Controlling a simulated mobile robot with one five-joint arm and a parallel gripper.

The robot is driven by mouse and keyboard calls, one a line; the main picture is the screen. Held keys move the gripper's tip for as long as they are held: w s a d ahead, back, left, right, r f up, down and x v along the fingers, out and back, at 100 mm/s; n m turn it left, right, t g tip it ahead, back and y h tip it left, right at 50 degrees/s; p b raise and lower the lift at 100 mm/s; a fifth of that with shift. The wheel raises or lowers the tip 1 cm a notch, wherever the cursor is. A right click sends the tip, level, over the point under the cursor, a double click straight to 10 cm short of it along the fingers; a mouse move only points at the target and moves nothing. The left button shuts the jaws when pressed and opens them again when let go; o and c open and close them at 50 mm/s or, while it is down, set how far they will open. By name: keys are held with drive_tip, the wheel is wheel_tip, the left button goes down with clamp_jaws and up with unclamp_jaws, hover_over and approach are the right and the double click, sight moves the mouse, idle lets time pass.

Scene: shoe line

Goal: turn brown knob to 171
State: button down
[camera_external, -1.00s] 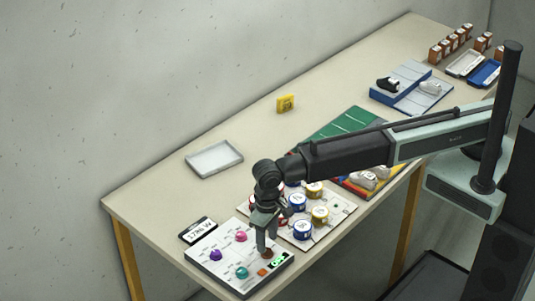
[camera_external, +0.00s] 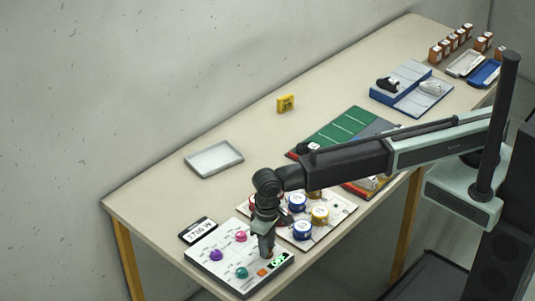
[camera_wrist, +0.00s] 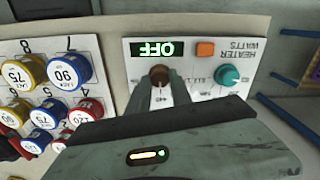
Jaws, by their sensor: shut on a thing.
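The brown knob (camera_wrist: 159,74) is on a pale control panel (camera_wrist: 200,98) and shows between the two fingers of my gripper (camera_wrist: 160,84) in the wrist view. My gripper is shut on the knob, one finger on each side. A green display (camera_wrist: 159,49) beside the knob reads OFF, upside down in this view. In the outside view my gripper (camera_external: 267,253) points down at the panel's right side, near the lit display (camera_external: 279,258). It hides most of the knob there. The panel's dial marks are too small to read.
The panel also bears a teal knob (camera_wrist: 229,75), an orange button (camera_wrist: 205,49), a purple knob (camera_external: 215,255) and a pink knob (camera_external: 241,236). A board with several blue, yellow and red round pots (camera_wrist: 64,71) stands beside it. An empty grey tray (camera_external: 214,158) lies behind.

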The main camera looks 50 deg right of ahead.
drive_tip(key=n, duration=0.4)
drive_tip(key=shift+n, duration=0.3)
drive_tip(key=n, duration=0.3)
drive_tip(key=shift+n, duration=0.3)
drive_tip(key=n, duration=0.3)
drive_tip(key=shift+n, duration=1.9)
drive_tip(key=c, duration=1.1)
unclamp_jaws()
drive_tip(key=shift+c, duration=0.2)
